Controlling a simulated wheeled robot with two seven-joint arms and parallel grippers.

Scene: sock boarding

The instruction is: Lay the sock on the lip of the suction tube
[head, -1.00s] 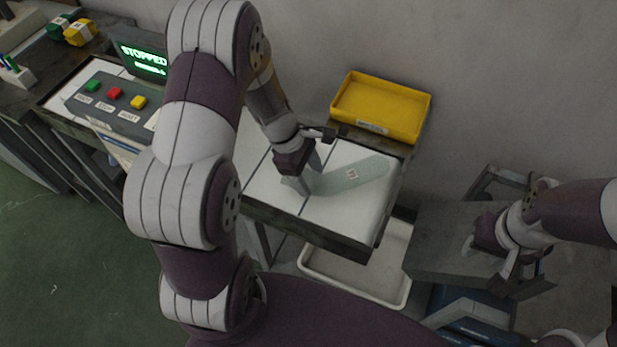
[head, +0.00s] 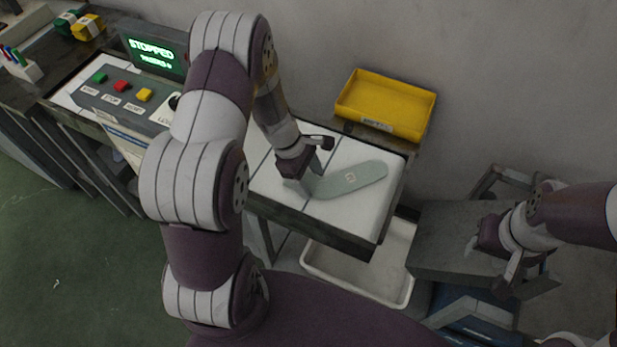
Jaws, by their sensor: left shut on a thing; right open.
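The sock (head: 352,179) is pale green with a small white mark and lies flat on the white table top, its toe pointing right. My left gripper (head: 309,182) is at the sock's left end, shut on that end, which its fingers partly hide. My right gripper (head: 487,266) is open and empty over a grey box-like surface at the right, apart from the sock. I cannot make out the suction tube in this view.
A yellow bin (head: 387,104) stands behind the white table (head: 345,224). A white tray (head: 357,272) sits below the table's front edge. A control panel (head: 125,99) with green, red and yellow buttons and a display (head: 152,50) reading STOPPED is at the left.

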